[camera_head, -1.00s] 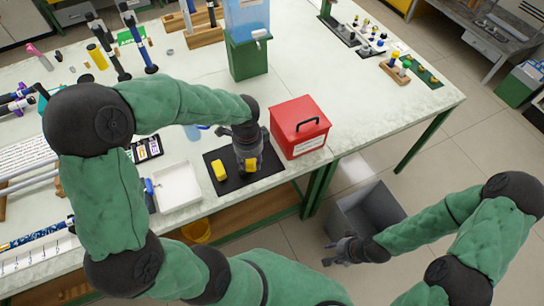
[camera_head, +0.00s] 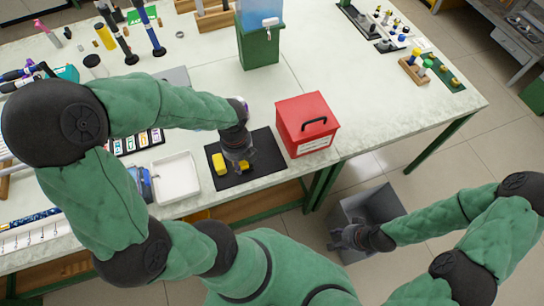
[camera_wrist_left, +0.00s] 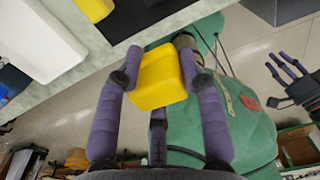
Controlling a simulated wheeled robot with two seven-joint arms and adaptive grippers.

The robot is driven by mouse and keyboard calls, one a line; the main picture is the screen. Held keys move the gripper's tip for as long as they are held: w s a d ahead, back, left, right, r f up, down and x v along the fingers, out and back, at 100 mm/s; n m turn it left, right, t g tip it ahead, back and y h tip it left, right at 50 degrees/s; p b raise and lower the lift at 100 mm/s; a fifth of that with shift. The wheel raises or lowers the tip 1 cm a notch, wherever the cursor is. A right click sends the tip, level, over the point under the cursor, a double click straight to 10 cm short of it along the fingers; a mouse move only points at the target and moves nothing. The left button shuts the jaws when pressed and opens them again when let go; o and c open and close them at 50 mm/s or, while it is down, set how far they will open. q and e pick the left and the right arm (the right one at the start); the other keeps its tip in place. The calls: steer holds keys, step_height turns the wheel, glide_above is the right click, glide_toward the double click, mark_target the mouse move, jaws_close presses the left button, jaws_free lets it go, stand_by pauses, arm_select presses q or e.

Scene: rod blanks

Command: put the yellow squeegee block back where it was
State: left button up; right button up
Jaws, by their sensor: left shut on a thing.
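My left gripper (camera_head: 242,164) is shut on a yellow block (camera_head: 243,166), over the near part of a black mat (camera_head: 265,160). In the left wrist view the same block (camera_wrist_left: 160,78) sits between the gripper's purple fingers (camera_wrist_left: 158,72), tilted. From these views I cannot tell whether its underside touches the mat. A second yellow block (camera_head: 220,164) lies on the left part of the mat, apart from the held one; part of it also shows in the wrist view (camera_wrist_left: 95,8). My right gripper (camera_head: 345,238) looks open and empty near a grey bin.
A red box (camera_head: 307,125) with a black handle stands right of the mat. A white tray (camera_head: 176,176) stands to its left. The grey bin (camera_head: 372,208) is on the floor beyond the table edge. A green-based container (camera_head: 260,48) stands behind. The table's right part is mostly clear.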

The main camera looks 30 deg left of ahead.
arm_select(q)
steer(key=w+d+f+b, duration=0.2)
steer(key=w+d+f, duration=0.15)
steer(key=w, duration=0.35)
steer(key=b, duration=0.2)
glide_above(272, 160)
steer(key=s, duration=0.1)
steer(key=f, duration=0.5)
steer(key=shift+a, duration=0.2)
steer(key=shift+w+d+f, duration=0.15)
steer(key=shift+w+f, duration=0.15)
steer(key=shift+f, duration=0.05)
steer(key=shift+w+f+b, duration=0.1)
steer(key=shift+f+b, duration=0.65)
steer(key=shift+f, duration=0.8)
steer(key=shift+f, duration=0.1)
steer(key=o, duration=1.1)
step_height(272, 160, up, 12)
steer(key=p, duration=0.4)
